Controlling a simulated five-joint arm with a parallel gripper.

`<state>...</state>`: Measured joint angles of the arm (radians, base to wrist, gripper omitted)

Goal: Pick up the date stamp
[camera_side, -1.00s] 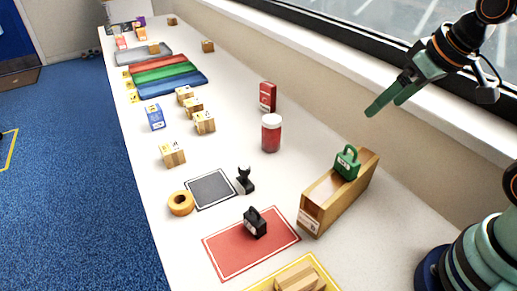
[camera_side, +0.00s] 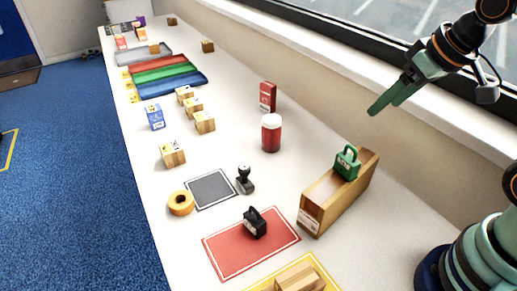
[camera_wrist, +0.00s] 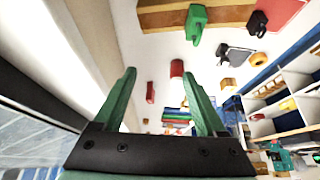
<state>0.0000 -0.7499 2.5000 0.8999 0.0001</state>
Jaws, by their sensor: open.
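A small black stamp with a knob handle (camera_side: 245,181), which I take to be the date stamp, stands upright on the white table. It is beside the right edge of a dark square pad (camera_side: 209,189). In the wrist view it appears small, near the pad (camera_wrist: 239,56) at the upper right. My gripper (camera_side: 383,103) is high above the table at the right, far from the stamp. In the wrist view its two green fingers (camera_wrist: 160,75) are spread apart with nothing between them.
A long carton (camera_side: 330,204) bears a green handled block (camera_side: 347,163). A black handled block (camera_side: 255,223) sits on a red mat (camera_side: 225,253). A red jar (camera_side: 271,136), tape roll (camera_side: 180,203) and small boxes stand around. The window wall (camera_side: 330,105) borders the table.

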